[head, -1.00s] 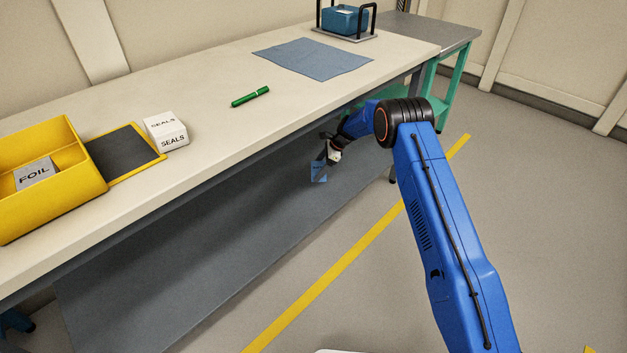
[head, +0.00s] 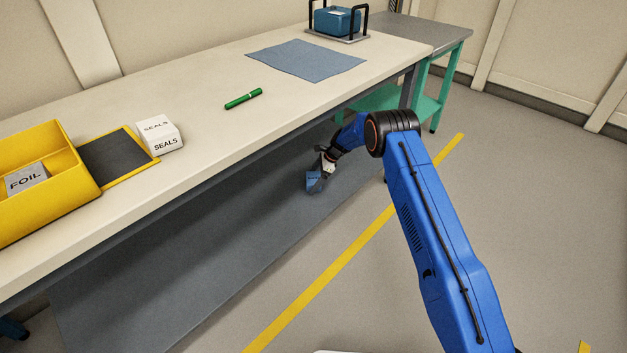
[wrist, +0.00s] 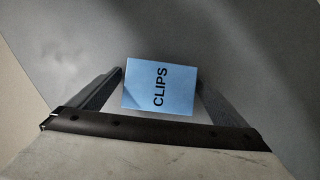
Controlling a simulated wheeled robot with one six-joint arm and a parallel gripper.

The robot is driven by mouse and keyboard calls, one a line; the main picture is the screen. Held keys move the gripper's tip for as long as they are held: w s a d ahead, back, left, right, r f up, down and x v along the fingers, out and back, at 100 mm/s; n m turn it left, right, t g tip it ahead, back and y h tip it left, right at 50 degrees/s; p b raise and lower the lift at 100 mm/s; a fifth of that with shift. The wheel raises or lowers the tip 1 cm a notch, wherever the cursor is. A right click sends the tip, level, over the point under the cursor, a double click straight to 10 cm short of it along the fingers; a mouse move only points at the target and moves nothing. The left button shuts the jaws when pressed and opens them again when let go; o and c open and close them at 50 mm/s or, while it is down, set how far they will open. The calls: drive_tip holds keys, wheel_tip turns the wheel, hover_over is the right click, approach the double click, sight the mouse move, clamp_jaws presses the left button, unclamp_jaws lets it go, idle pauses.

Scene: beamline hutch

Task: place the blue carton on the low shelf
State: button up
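The blue carton (head: 313,184) is in my gripper (head: 321,173), low beside the bench and below its top. In the wrist view the carton (wrist: 150,88), marked CLIPS, sits between the two fingers (wrist: 161,86), which are against its sides. A long grey-blue low shelf (head: 180,265) runs under the bench. In the head view the carton appears in front of this surface. The gap between them cannot be told. The fingers are small and partly hidden in the head view.
The bench top (head: 200,100) holds a yellow bin (head: 45,205) with a FOIL box (head: 26,178), a SEALS box (head: 159,134), a green marker (head: 243,98), a blue mat (head: 305,60) and a caged blue box (head: 337,20). A green-framed table (head: 440,90) stands beyond. Floor at right is clear.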

drive_tip(key=v, duration=1.2)
drive_tip(key=shift+r, duration=0.15)
idle(0.3)
